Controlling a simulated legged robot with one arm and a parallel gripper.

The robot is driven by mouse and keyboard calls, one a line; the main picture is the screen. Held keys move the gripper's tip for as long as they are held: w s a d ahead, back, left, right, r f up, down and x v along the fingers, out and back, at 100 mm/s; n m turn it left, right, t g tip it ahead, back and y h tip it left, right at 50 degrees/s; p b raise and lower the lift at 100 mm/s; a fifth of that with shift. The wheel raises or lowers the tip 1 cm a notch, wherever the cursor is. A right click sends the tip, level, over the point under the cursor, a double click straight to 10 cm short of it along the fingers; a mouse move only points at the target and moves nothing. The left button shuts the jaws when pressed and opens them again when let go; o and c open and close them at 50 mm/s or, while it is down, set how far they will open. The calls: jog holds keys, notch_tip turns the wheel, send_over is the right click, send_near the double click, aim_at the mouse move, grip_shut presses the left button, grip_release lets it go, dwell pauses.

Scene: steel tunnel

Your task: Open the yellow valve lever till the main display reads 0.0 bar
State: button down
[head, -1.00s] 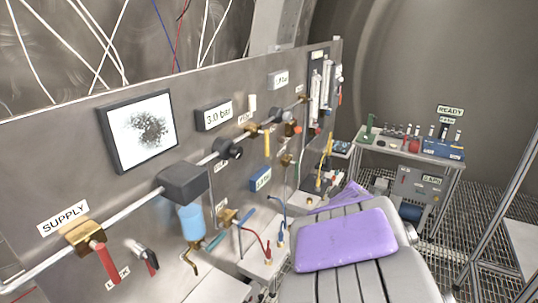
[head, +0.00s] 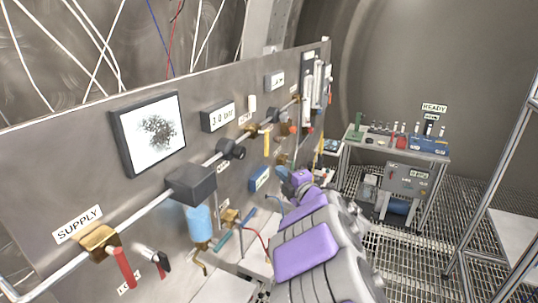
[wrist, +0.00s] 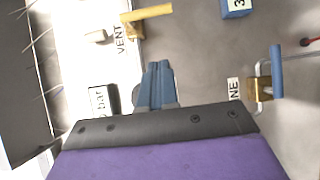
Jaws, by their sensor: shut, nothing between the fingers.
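The yellow valve lever (head: 266,144) hangs upright on its brass valve on the steel panel. In the wrist view the yellow lever (wrist: 148,13) lies at the top, beside the VENT label. The main display (head: 218,117) reads 3.0 bar; part of it shows in the wrist view (wrist: 103,100). My gripper (wrist: 158,70) is shut and empty, its blue-grey fingers pointing towards the panel, apart from the yellow lever. In the head view my gripper (head: 283,170) is small and partly hidden by my purple arm, below and right of the lever.
A red supply lever (head: 125,267) and a black-handled valve (head: 160,263) are at the lower left. A blue display (head: 259,180) sits below the yellow lever. A blue lever (wrist: 277,70) is at the right in the wrist view. A bench (head: 400,146) with instruments stands at the back right.

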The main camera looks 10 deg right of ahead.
jog(key=shift+w+a, duration=0.1)
jog(key=shift+a, duration=0.05)
send_near(267, 156)
jog(key=w+a+r, duration=0.2)
jog(key=a, duration=0.1)
jog(key=w+a+r, duration=0.1)
jog(key=w, duration=0.1)
jog(key=shift+w+a+b, duration=0.1)
jog(key=shift+a+b, duration=0.05)
jog(key=shift+b, duration=0.2)
jog(key=shift+w+d, duration=0.25)
jog(key=shift+w, duration=0.2)
jog(key=shift+w+d, duration=0.25)
jog(key=shift+w, duration=0.2)
